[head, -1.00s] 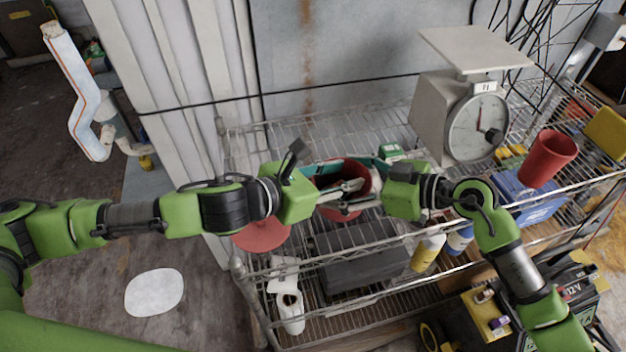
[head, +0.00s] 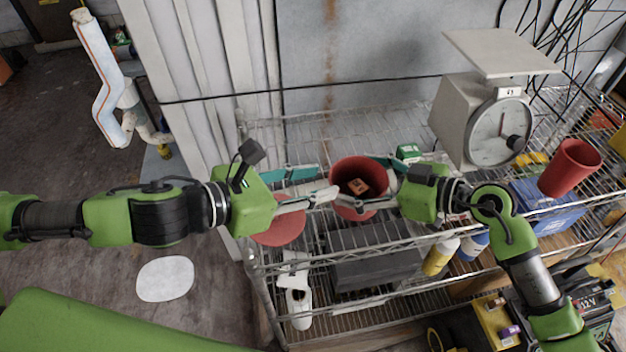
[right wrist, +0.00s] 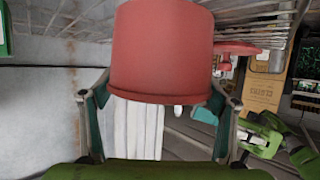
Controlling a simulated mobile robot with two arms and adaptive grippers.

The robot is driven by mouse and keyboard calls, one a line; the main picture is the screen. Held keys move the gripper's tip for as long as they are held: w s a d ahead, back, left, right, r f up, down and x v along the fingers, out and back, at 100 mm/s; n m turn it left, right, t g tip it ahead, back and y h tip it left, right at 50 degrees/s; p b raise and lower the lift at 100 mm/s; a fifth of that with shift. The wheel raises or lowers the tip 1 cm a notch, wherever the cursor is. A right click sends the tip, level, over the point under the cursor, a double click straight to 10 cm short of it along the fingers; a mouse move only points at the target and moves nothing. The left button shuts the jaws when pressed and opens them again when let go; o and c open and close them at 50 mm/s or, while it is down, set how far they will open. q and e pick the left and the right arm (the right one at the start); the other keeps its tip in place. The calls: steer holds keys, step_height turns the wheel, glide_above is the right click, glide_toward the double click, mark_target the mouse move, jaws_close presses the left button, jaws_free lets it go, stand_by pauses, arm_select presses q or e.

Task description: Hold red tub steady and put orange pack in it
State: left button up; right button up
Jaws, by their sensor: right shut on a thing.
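The red tub (head: 350,166) stands upright above the wire rack in the head view, its open top facing up. The orange pack (head: 358,186) lies inside it at the bottom. My right gripper (head: 368,182) is shut on the tub, its fingers around the tub's sides. The right wrist view shows the tub (right wrist: 163,50) between the fingers of this gripper (right wrist: 160,104). My left gripper (head: 326,183) is open and empty just left of the tub, fingers spread, with the fingertips close to its rim. Whether they touch it I cannot tell.
A dial scale (head: 485,125) stands at right, beside a red cup (head: 570,168) and a blue bin (head: 540,212). A red round object (head: 280,232) sits below my left gripper. A dark box (head: 375,262) and bottles (head: 440,256) are on the rack below.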

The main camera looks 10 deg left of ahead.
steer(key=o, duration=1.2)
steer(key=v, duration=1.2)
steer(key=shift+s, duration=0.1)
